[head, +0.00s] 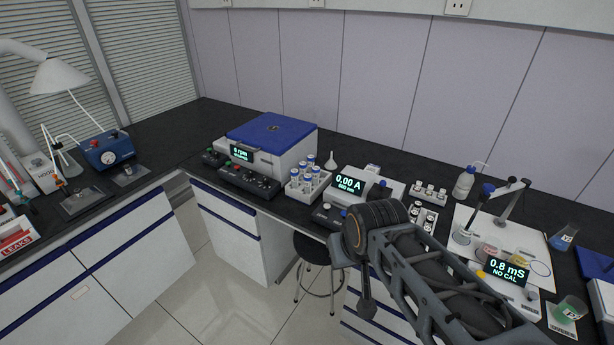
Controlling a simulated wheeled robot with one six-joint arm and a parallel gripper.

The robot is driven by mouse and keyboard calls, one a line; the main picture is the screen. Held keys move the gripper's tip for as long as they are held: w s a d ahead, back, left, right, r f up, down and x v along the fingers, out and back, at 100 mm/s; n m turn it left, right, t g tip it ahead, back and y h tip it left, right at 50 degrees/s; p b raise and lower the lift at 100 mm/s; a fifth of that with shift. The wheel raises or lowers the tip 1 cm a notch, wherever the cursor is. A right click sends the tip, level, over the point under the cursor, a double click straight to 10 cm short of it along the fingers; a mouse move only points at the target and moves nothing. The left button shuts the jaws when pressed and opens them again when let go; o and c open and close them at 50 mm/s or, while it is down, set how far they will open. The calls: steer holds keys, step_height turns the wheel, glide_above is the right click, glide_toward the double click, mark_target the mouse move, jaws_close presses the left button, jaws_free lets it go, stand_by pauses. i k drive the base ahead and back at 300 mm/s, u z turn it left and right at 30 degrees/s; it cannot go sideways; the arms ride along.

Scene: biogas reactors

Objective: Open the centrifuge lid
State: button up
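The centrifuge (292,148) is a white box with a blue lid (272,128) on the black bench, left of the middle in the head view. Its lid lies flat and looks closed. Its front display (242,153) reads 0 rpm. A dark control panel with knobs (248,180) sits in front of it. My arm rises from the lower right, with its big dark joint to the right of the centrifuge and apart from it in the picture. I cannot make out my gripper's fingers, so their opening is hidden.
A rack of blue-capped tubes (307,181) stands right of the control panel. A white device reading 0.00 A (349,182) and a small funnel (331,161) are nearby. A stool (318,250) stands below the bench. The bench left of the centrifuge is mostly clear.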

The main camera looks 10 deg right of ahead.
mark_target(275, 133)
steer(key=u, duration=0.55)
steer(key=i, duration=1.2)
steer(key=u, duration=1.1)
